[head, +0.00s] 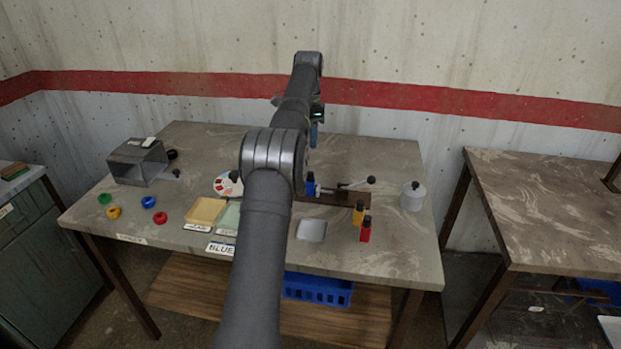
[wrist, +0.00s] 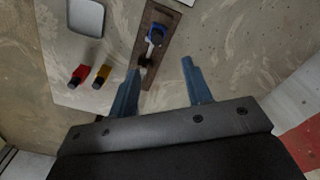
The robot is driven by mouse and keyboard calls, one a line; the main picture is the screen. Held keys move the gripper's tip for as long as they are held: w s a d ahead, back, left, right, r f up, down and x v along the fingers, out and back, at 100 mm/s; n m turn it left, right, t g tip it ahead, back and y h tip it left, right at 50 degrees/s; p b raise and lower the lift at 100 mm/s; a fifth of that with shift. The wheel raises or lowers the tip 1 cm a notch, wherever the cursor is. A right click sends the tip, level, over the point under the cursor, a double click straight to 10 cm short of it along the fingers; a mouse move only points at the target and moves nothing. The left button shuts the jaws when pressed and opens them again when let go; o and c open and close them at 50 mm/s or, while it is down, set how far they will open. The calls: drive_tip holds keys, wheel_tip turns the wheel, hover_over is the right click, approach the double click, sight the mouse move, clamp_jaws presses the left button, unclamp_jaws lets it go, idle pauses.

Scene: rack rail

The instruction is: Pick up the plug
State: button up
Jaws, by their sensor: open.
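No item is clearly marked as the plug. A brown rail (head: 333,198) lies on the table, carrying a blue fitting (head: 310,185) and a thin lever with a black knob (head: 371,180). In the wrist view the blue fitting (wrist: 156,29) shows on the rail (wrist: 163,14), beyond my fingertips. A pale grey cylinder (head: 413,200) with a black knob stands at the table's right. My gripper (wrist: 160,66) is open and empty, its blue fingers apart above the table. In the head view my arm partly hides the gripper and the middle of the table.
A grey box (head: 137,163), several coloured rings and shallow beige (head: 206,212) and green trays are at left. The back right of the table is clear.

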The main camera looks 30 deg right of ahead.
hover_over(311, 173)
drive_tip(key=f, duration=0.7)
drive_tip(key=shift+w+a+f, duration=0.15)
drive_tip(key=shift+w+f, duration=0.2)
drive_tip(key=shift+s+f, duration=0.2)
drive_tip(key=shift+f, duration=1.15)
drive_tip(key=shift+s+f, duration=0.15)
drive_tip(key=shift+f, duration=1.15)
clamp_jaws()
